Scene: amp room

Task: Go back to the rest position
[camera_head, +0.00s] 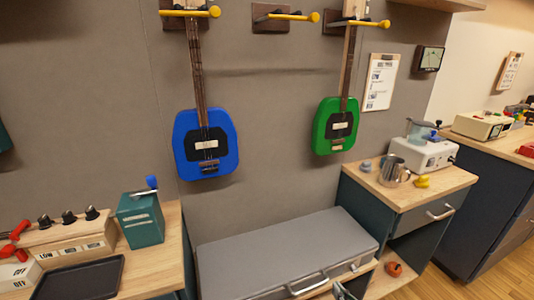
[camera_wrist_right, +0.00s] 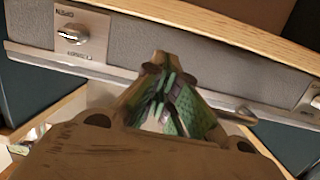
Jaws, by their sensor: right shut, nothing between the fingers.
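My right gripper (camera_head: 342,291) shows only a little at the bottom edge of the head view, in front of the grey case. In the right wrist view my right gripper (camera_wrist_right: 162,72) has its fingers together with nothing held between them. I cannot tell how small the gap to the case is. My left gripper is in neither view.
The closed grey case (camera_head: 270,255) lies low between a left bench (camera_head: 165,275) and a right wooden cabinet (camera_head: 440,185). A blue guitar (camera_head: 220,165) and a green guitar (camera_head: 325,125) hang on the wall. A metal jug (camera_head: 393,172) stands on the cabinet.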

